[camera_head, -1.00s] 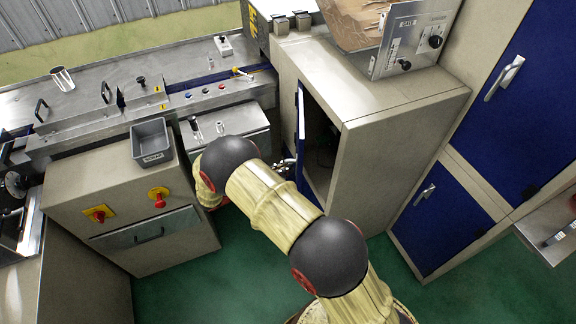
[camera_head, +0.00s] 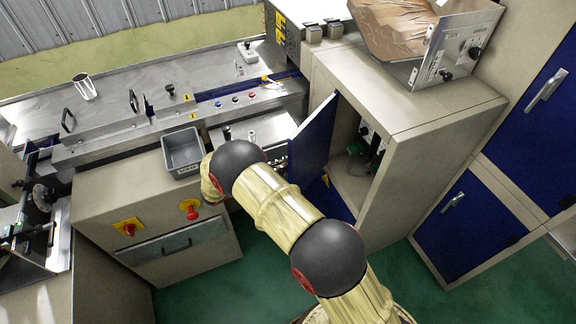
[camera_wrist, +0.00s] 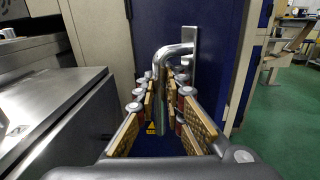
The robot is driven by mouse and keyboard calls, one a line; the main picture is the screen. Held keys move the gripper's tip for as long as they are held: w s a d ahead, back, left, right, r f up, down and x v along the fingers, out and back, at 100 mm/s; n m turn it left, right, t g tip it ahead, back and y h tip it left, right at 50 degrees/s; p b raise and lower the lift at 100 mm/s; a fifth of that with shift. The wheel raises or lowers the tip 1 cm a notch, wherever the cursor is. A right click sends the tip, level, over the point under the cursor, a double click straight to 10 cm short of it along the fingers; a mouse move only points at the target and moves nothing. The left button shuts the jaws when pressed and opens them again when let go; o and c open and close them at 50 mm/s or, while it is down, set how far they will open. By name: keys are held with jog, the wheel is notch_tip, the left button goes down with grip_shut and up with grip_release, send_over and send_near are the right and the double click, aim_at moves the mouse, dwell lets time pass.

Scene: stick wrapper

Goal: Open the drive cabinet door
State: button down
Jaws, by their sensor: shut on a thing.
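The drive cabinet (camera_head: 425,150) is a beige box. Its blue door (camera_head: 312,138) stands partly open in the head view, swung out to the left, and the inside (camera_head: 352,180) shows some fittings. In the wrist view the blue door (camera_wrist: 217,40) fills the middle, with a bent silver handle (camera_wrist: 174,50) on it. My gripper (camera_wrist: 168,88) is shut on this handle, with its padded fingers on both sides of it. In the head view my arm hides most of the gripper.
A steel bench with a grey bin (camera_head: 182,150) and a beige cabinet with red knobs stand on the left. A tall cabinet with blue doors (camera_head: 470,225) stands on the right. Green floor (camera_head: 270,275) is clear in front.

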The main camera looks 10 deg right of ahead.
jog(key=shift+a+f, duration=0.1)
dwell(0.3)
jog(key=c, duration=1.9)
grip_release()
jog(key=v, duration=1.2)
